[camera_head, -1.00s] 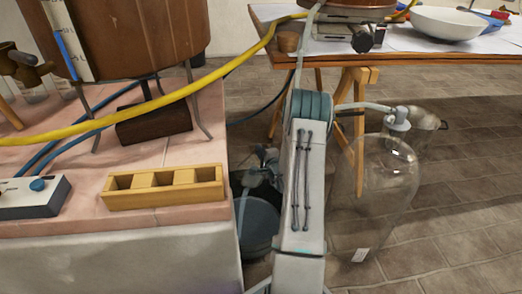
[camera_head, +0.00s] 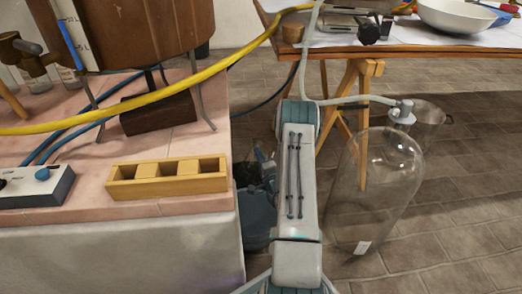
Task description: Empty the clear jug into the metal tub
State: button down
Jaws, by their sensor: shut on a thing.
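A large clear glass vessel (camera_head: 378,205) stands on the floor to the right of my arm, with a grey stopper and a pale hose at its neck. A smaller pail-like vessel (camera_head: 430,116) with a side lug stands behind it; I cannot tell whether it is glass or metal. I cannot pick out the clear jug or the metal tub with certainty. My arm hangs down the middle of the view. Dark and blue-grey parts show in the gap beside it. I cannot make out my gripper's fingers; the arm hides that area.
A pink-tiled counter (camera_head: 150,210) fills the left, bearing a wooden three-hole block (camera_head: 167,178), a copper vessel (camera_head: 130,35) and a control box (camera_head: 35,186). A yellow hose (camera_head: 190,88) crosses above. A trestle table (camera_head: 400,47) holds a white bowl (camera_head: 456,17). Tiled floor is open at right.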

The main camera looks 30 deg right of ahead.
jog(key=shift+s+a+f+n+t, duration=0.1)
jog(key=shift+s+a+n+t, duration=0.05)
jog(key=shift+a+n+t, duration=0.15)
jog(key=shift+s+a+f+n+t, duration=0.2)
jog(key=shift+s+a+n+t, duration=0.5)
jog(key=shift+a+n, duration=0.2)
jog(key=shift+s+a+r+n+t+y, duration=0.1)
jog(key=shift+s+a+n+t+y, duration=0.25)
jog(key=shift+a+n+t+y, duration=0.25)
jog(key=shift+d+r+h, duration=0.1)
jog(key=shift+d+h, duration=0.05)
jog(key=shift+h, duration=0.15)
